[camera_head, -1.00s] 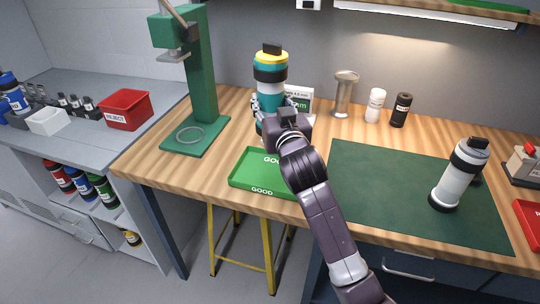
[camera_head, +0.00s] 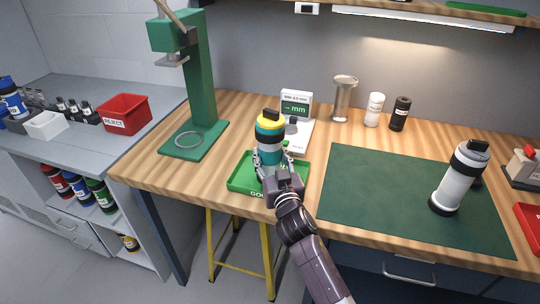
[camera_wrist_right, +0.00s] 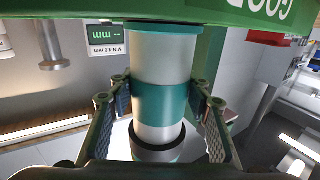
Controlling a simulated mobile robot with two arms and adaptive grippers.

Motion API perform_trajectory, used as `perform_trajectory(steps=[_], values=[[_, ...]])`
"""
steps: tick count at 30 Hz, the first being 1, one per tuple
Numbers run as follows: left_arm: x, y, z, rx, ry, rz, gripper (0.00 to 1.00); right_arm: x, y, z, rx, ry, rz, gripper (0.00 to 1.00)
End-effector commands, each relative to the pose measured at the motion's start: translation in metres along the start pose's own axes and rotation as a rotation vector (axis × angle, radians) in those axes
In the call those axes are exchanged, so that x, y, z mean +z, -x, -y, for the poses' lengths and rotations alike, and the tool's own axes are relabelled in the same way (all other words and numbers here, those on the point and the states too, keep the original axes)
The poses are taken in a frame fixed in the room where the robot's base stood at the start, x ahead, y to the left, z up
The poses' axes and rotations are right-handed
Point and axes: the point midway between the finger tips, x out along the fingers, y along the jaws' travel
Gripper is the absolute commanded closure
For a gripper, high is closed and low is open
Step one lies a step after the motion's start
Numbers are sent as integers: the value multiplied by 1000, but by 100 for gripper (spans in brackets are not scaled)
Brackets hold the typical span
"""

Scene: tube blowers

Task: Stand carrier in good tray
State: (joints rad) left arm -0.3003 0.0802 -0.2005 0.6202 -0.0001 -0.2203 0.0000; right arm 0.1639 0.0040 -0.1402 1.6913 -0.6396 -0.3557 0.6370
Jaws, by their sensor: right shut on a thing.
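The carrier (camera_head: 270,130) is a canister with a black cap, a yellow band and a teal band. It stands upright in the head view over the green good tray (camera_head: 240,184). My right gripper (camera_head: 272,170) is shut around its lower body. In the right wrist view the carrier (camera_wrist_right: 160,100) shows a pale body with a teal band between the two fingers (camera_wrist_right: 165,110). The tray's GOOD edge (camera_wrist_right: 265,8) shows at the top of that view. I cannot tell whether the carrier's base touches the tray floor. My left gripper is not in view.
A gauge with a "mm" display (camera_head: 296,105) stands just behind the tray. A green press stand (camera_head: 200,90) is to the left. A white and black canister (camera_head: 458,180) stands on the green mat (camera_head: 370,190) at right. A red reject bin (camera_head: 124,114) is far left.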

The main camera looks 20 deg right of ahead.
Motion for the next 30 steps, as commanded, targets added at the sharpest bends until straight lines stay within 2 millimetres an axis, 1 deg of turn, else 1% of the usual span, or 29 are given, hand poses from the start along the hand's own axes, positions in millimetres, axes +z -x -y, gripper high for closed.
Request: perform_trajectory(steps=[5, 9, 10, 14, 22, 25, 29, 30], values=[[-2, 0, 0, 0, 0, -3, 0, -3, 0, 0, -1, 0, -4, 86], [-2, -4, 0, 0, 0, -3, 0, 2, 0, 0, 0, 0, -4, 86], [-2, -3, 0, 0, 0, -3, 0, 3, 0, 0, 1, 0, 0, 53], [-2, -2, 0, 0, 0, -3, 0, 2, 0, 0, 0, 1, 0, 39], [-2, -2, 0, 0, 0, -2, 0, 2, 0, 0, 0, 1, 0, 38], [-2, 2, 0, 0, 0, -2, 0, -3, 0, 0, 0, 1, -1, 38], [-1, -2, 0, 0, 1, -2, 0, 1, 16, 0, -1, 1, 1, 38], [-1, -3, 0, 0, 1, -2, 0, 2, 23, 0, -1, 0, 1, 38]])
